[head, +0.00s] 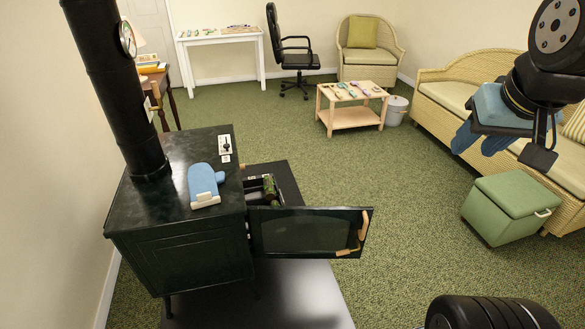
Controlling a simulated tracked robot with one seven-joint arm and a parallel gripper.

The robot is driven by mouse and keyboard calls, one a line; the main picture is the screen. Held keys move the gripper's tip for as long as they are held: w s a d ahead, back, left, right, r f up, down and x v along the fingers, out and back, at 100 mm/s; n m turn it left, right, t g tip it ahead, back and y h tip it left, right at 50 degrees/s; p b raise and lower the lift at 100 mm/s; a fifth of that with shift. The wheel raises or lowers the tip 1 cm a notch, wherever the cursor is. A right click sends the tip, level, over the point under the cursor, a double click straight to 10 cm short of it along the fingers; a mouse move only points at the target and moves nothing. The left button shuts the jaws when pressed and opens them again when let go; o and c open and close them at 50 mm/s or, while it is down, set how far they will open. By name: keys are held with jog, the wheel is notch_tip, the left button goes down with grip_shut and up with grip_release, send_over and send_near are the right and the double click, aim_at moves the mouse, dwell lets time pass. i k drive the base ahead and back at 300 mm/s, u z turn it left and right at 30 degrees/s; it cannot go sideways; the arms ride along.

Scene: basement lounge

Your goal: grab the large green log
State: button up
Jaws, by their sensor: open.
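A green, log-like piece (270,186) shows partly at the right side of the black stove (185,215), just behind the open stove door. It is small in the view and partly hidden, so I cannot tell its full length or whether other logs lie with it. My gripper (512,148) is at the upper right, open, high in front of the wicker sofa and far from the log. Nothing is clearly held in it. Blue shapes show beside its dark fingers.
The stove door (310,232) stands open to the right, with a wooden handle. A blue oven mitt (204,185) lies on the stove top. A green storage ottoman (508,207), a wicker sofa (440,88) and a low wooden table (352,118) stand around open green carpet.

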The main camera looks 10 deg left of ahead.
aim_at(268, 181)
jog(key=u, duration=0.25)
jog(key=i, duration=1.1)
jog(key=u, duration=0.8)
jog(key=i, duration=0.4)
